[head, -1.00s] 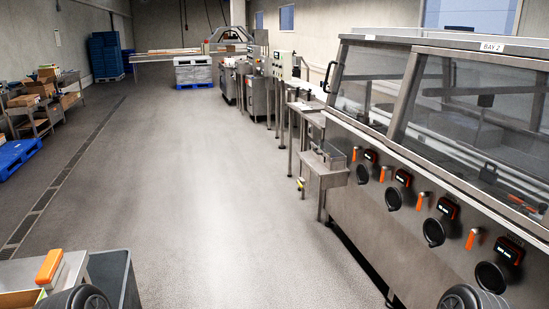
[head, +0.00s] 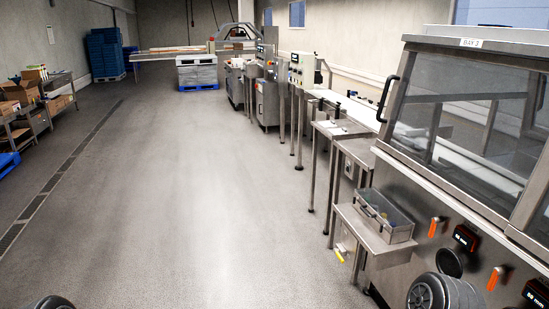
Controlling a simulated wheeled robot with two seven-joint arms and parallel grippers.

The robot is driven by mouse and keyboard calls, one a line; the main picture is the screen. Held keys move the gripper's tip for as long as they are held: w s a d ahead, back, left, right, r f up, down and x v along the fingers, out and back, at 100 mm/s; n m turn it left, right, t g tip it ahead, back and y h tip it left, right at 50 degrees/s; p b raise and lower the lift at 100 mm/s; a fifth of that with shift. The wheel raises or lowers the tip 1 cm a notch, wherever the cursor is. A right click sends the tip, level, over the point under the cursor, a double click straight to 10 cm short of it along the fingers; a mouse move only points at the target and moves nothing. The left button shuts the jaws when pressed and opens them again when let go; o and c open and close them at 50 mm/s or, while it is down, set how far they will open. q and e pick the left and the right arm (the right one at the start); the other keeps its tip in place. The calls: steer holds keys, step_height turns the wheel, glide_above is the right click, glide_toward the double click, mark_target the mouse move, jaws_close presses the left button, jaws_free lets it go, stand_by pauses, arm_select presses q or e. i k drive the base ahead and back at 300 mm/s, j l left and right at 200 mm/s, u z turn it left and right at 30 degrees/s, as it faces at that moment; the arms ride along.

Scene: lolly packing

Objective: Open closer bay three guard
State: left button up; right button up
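The closer machine stands along the right side with a clear guard (head: 462,118) in a steel frame. The guard is down, with a black handle (head: 387,98) on its left edge. A white label (head: 473,43) on the top frame starts with "BAY"; its number is too small to be sure of. Orange levers (head: 434,227) and dark displays (head: 466,238) line the front panel below. Neither gripper shows; only rounded dark parts of my arms show at the bottom edge.
Steel tables and a conveyor (head: 345,108) continue beyond. The grey floor (head: 200,200) is open on the left.

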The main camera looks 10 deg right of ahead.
mark_target(539, 66)
steer(key=i+j+z, duration=0.15)
steer(key=i+z, duration=0.35)
steer(key=i, duration=0.15)
steer(key=i+j+z, duration=1.45)
steer(key=j, duration=0.4)
